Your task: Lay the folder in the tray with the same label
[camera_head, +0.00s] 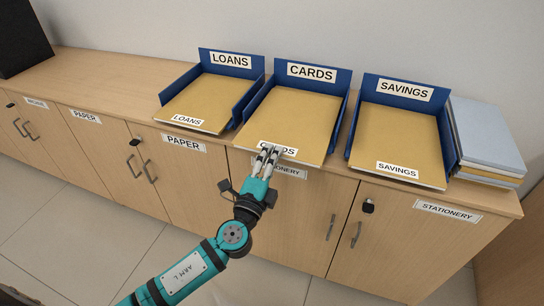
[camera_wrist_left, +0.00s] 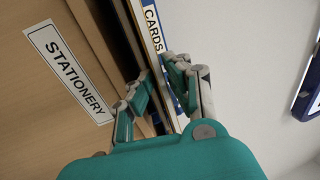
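Three blue trays stand on the counter: LOANS (camera_head: 231,61), CARDS (camera_head: 313,76) and SAVINGS (camera_head: 405,90). A tan LOANS folder (camera_head: 203,100) lies in the LOANS tray, a tan CARDS folder (camera_head: 290,115) in the CARDS tray, and a tan SAVINGS folder (camera_head: 400,130) in the SAVINGS tray. My left gripper (camera_head: 269,153) is at the CARDS folder's front edge, partly hiding its label. In the left wrist view, its fingers (camera_wrist_left: 158,85) are apart on either side of that edge, with no clear grip. My right gripper is out of view.
A stack of grey-blue and tan folders (camera_head: 490,135) stands right of the SAVINGS tray. The wooden counter (camera_head: 105,82) is clear left of the trays. Cabinet doors (camera_head: 290,225) with handles lie below its front edge. A black box (camera_head: 22,38) is at far left.

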